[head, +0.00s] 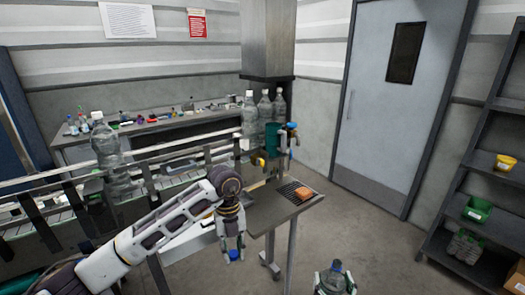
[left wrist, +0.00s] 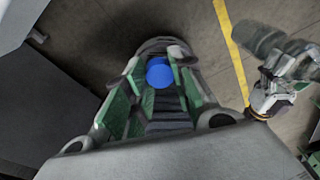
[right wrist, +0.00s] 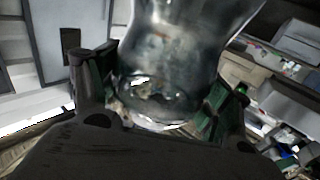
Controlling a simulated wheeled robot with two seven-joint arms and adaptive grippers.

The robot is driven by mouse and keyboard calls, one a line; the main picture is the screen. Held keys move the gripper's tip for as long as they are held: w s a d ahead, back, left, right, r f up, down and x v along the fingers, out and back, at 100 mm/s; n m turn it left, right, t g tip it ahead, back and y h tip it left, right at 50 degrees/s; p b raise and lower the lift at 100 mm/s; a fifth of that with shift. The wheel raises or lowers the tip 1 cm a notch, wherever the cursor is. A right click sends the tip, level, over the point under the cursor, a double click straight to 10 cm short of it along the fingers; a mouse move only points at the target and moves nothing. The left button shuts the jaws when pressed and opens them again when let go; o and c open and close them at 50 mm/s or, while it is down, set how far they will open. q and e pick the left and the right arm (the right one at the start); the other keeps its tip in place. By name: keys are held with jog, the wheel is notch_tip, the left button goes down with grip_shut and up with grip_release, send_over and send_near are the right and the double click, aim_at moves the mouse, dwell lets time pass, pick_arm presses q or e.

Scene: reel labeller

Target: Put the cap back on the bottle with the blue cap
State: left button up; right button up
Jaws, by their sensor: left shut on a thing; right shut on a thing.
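My left gripper (head: 234,254) hangs below its wrist and is shut on a blue cap (left wrist: 160,73). The cap also shows at its fingertips in the head view (head: 235,256). My right gripper (right wrist: 160,112) is shut on a clear bottle (right wrist: 180,50). The bottle also shows at the bottom edge of the head view (head: 335,280) and at the right of the left wrist view (left wrist: 262,42). The cap and bottle are apart, the cap left of the bottle in the head view. A small blue patch shows at the bottle's top; I cannot tell what it is.
Clear bottles (head: 108,150) stand on the conveyor (head: 40,215), with several more by the metal column. A shelf rack (head: 480,180) with bins stands at right. The floor before the door is clear.

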pick_arm(q)
jog(key=m, duration=0.3)
jog(key=f+m, duration=0.1)
jog(key=m, duration=0.1)
jog(key=shift+s+d+f+y, duration=0.1)
jog(key=shift+s+d+y, duration=0.2)
jog(key=shift+d, duration=0.1)
jog(key=s+d+f+n+t, duration=0.1)
jog(key=s+d+f+n, duration=0.15)
jog(key=n, duration=0.95)
jog(key=s+d+f+n+t, duration=0.1)
jog(key=f+n, duration=0.2)
jog(key=n, duration=0.8)
jog(key=s+d+f+n+t, duration=0.1)
jog(key=s+f+n, duration=0.1)
jog(key=n, duration=1)
jog(key=w+a+f+n, duration=0.1)
jog(key=a, duration=0.8)
jog(key=w+a+f+n, duration=0.1)
jog(key=w+a+f, duration=0.1)
jog(key=a, duration=0.7)
jog(key=shift+a+f, duration=0.15)
jog(key=shift+a, duration=0.1)
dwell(0.6)
jog(key=shift+w, duration=0.1)
dwell(0.6)
